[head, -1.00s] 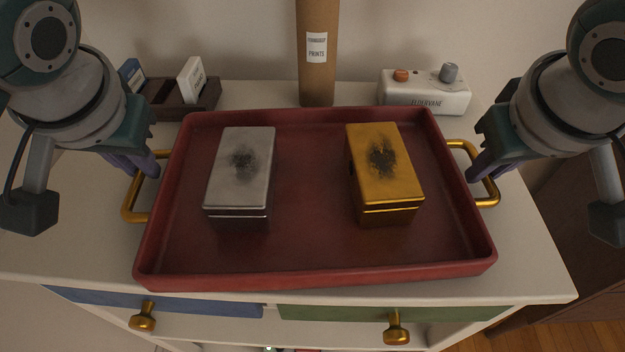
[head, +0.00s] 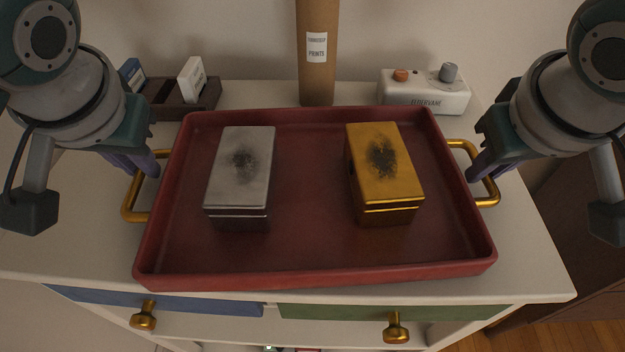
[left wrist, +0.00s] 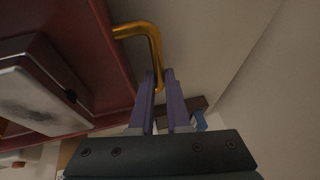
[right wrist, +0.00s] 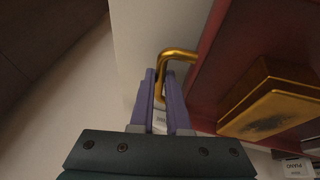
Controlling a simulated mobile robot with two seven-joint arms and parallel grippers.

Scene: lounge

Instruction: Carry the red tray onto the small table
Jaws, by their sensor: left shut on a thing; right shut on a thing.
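The red tray (head: 310,255) is on top of the white cabinet, with a brass handle at each side. I cannot tell whether it rests on the top or is slightly raised. A silver box (head: 240,170) and a gold box (head: 385,165) stand in it, apart. My left gripper (head: 152,170) is shut on the left handle (left wrist: 138,30); its purple fingers sit on either side of the bar in the left wrist view (left wrist: 160,84). My right gripper (head: 474,172) is shut on the right handle (right wrist: 178,55), also seen in the right wrist view (right wrist: 160,85). The small table is not identifiable.
Behind the tray stand a dark card holder (head: 180,100), a brown cardboard tube (head: 317,75) and a white device with knobs (head: 425,95). The cabinet (head: 535,265) has blue and green drawers with brass knobs in front. Dark wooden furniture (head: 585,230) stands at right.

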